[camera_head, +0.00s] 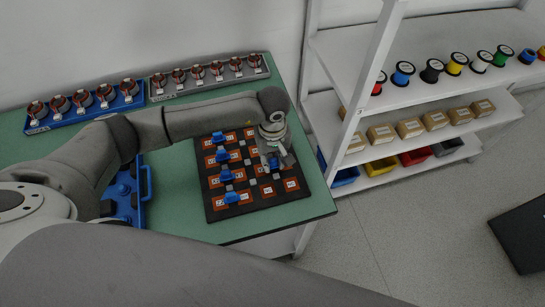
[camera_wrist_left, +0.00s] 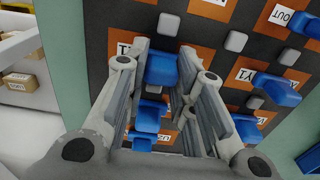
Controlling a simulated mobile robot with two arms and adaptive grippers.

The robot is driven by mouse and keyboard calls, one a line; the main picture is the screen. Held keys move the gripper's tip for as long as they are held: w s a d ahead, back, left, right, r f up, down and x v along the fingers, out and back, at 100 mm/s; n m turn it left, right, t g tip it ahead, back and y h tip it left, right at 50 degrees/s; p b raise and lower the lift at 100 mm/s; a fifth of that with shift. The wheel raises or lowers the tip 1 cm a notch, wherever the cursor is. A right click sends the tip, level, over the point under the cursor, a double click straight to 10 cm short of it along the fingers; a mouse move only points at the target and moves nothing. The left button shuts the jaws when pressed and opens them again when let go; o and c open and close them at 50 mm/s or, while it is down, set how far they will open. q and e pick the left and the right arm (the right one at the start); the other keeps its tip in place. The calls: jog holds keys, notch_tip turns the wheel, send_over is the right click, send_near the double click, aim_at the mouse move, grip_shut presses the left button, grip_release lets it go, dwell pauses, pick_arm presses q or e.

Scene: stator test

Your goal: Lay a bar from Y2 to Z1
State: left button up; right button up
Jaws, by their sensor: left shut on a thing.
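The black board (camera_head: 215,210) lies on the green table, with orange labelled pads and small grey blocks. Several blue bars (camera_head: 226,176) sit along its left part; some also show at the right of the left wrist view (camera_wrist_left: 276,88). My left gripper (camera_head: 277,160) is over the board's upper right part. In the left wrist view, its fingers (camera_wrist_left: 163,60) are shut on a blue bar (camera_wrist_left: 163,70), close over an orange pad whose label is mostly hidden. More blue shows between the fingers lower down. I cannot read Y2 or Z1. My right gripper is not in view.
A blue tray (camera_head: 146,183) stands left of the board, partly behind my left arm. Blue (camera_head: 82,107) and grey (camera_head: 208,76) racks of stators line the table's back. A white shelf (camera_head: 405,98) with spools, boxes and bins stands to the right.

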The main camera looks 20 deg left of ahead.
aim_at(273, 158)
pick_arm(q)
jog(key=o, duration=1.1)
jog(key=shift+c, duration=0.2)
notch_tip(273, 158, up, 12)
